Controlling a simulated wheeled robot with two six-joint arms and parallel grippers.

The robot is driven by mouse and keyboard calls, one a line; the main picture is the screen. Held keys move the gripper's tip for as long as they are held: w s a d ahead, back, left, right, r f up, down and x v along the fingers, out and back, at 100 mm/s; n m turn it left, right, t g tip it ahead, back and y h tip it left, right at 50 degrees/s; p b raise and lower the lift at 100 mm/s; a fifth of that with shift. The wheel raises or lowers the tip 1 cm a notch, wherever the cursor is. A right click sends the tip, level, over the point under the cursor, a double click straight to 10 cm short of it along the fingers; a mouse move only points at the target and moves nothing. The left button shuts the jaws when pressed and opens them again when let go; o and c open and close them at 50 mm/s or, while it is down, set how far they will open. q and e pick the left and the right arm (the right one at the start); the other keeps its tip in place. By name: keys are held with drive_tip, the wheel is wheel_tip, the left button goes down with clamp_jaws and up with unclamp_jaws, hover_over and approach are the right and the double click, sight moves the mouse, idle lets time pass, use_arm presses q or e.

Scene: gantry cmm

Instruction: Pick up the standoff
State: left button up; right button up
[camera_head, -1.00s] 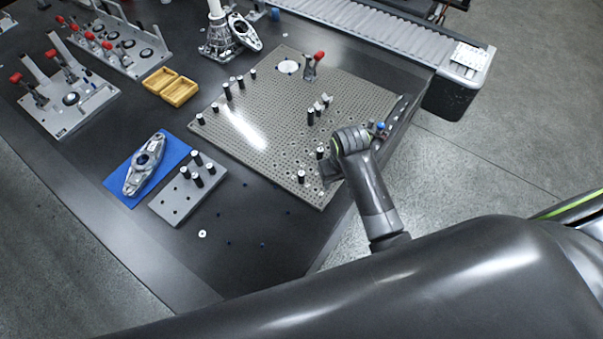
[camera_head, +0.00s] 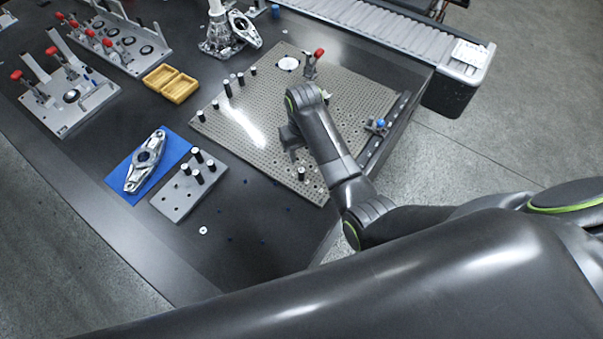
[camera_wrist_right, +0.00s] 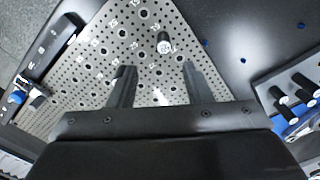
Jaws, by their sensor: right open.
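A black standoff with a pale top (camera_head: 301,174) stands near the front edge of the perforated plate (camera_head: 240,149). In the right wrist view this standoff (camera_wrist_right: 165,46) shows beyond the fingertips, roughly in line with the gap between them. My right gripper (camera_head: 291,150) is over the plate, just behind and left of that standoff in the head view. In the wrist view its two fingers (camera_wrist_right: 158,67) are apart with nothing between them. Other standoffs (camera_head: 227,88) stand along the plate's left and back side. My arm hides part of the plate. My left gripper is not in view.
A grey block (camera_head: 172,204) left of the plate holds several standoffs. A metal part (camera_head: 145,160) lies on a blue mat (camera_head: 122,190). A red-handled clamp (camera_head: 311,65) stands at the plate's back. The dark table (camera_head: 235,245) in front is mostly clear, with a small washer (camera_head: 203,230).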

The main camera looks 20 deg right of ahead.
sight(302, 170)
wheel_tip(302, 170, down, 4)
drive_tip(key=shift+r, duration=0.1)
drive_tip(key=shift+s+a+f+p, duration=0.15)
drive_tip(key=shift+f, duration=1.15)
drive_tip(key=shift+s+a+f+p, duration=0.1)
drive_tip(key=shift+a+f+p, duration=0.05)
drive_tip(key=shift+f, duration=1.15)
drive_tip(key=shift+c, duration=0.5)
clamp_jaws()
